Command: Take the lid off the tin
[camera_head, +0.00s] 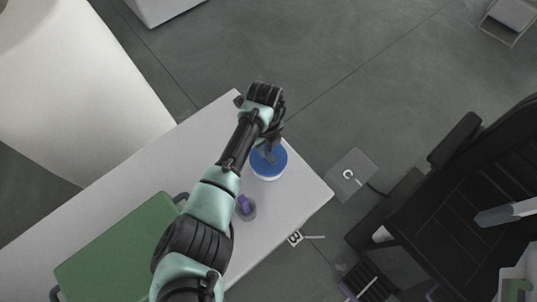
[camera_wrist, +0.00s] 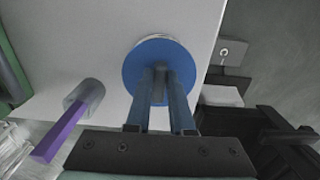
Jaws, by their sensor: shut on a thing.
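The tin (camera_head: 268,175) is white and round with a blue lid (camera_head: 277,160), and it stands near the right end of the white table. In the wrist view the blue lid (camera_wrist: 138,68) fills the middle, with a sliver of the pale tin (camera_wrist: 152,37) past its far edge. My gripper (camera_wrist: 160,72) is above the lid, its two fingers close together at the lid's centre and shut on a grey part there, seemingly the lid's knob. The fingers hide most of that part. The lid appears to sit on the tin; I cannot see a gap.
A green tray (camera_head: 115,250) with dark handles lies on the table (camera_head: 310,190). A black chair (camera_head: 480,170) stands at the right, off the table.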

